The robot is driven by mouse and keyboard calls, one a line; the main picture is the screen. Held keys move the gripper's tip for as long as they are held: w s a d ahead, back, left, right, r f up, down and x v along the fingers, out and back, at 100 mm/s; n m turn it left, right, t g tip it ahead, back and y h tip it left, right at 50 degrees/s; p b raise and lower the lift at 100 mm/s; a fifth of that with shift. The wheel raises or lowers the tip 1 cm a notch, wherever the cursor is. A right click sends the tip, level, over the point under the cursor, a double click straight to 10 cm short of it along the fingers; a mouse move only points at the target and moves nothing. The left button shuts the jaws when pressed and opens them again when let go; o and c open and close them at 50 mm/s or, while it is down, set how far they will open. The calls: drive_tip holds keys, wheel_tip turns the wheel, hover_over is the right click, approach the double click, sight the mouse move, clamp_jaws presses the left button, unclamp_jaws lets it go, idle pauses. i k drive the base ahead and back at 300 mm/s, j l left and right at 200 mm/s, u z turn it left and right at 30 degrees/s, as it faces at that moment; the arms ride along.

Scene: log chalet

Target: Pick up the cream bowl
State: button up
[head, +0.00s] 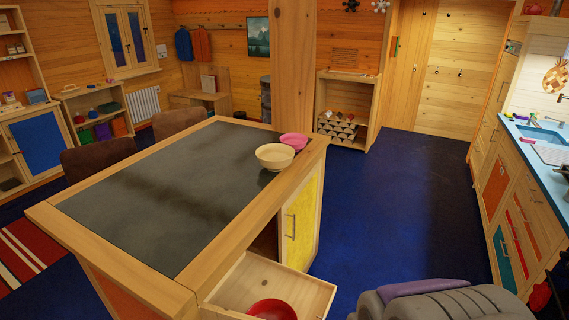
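The cream bowl (274,157) stands upright on the dark top of the wooden island (170,195), close to its right edge near the far right corner. A pink bowl (295,141) is right behind it and partly hidden by it; I cannot tell if the two touch. The cream bowl's inside looks empty. My gripper does not show in the head view.
An open drawer (315,292) juts from the island's near right side, with a red bowl (272,310) inside. Blue floor (395,215) is clear between the island and the right-hand counter (540,170). Brown chairs (98,157) stand on the island's far left side.

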sight(274, 158)
drive_tip(key=i+l+u, duration=0.15)
drive_tip(key=l, duration=0.55)
drive_tip(key=i+l+u, duration=0.15)
drive_tip(key=l, duration=0.5)
drive_tip(key=l+u, duration=0.15)
drive_tip(key=l, duration=0.55)
drive_tip(key=i+l+u, duration=0.35)
drive_tip(key=i+l, duration=0.7)
drive_tip(key=i, duration=0.15)
drive_tip(key=i+j, duration=0.15)
drive_tip(key=i, duration=0.05)
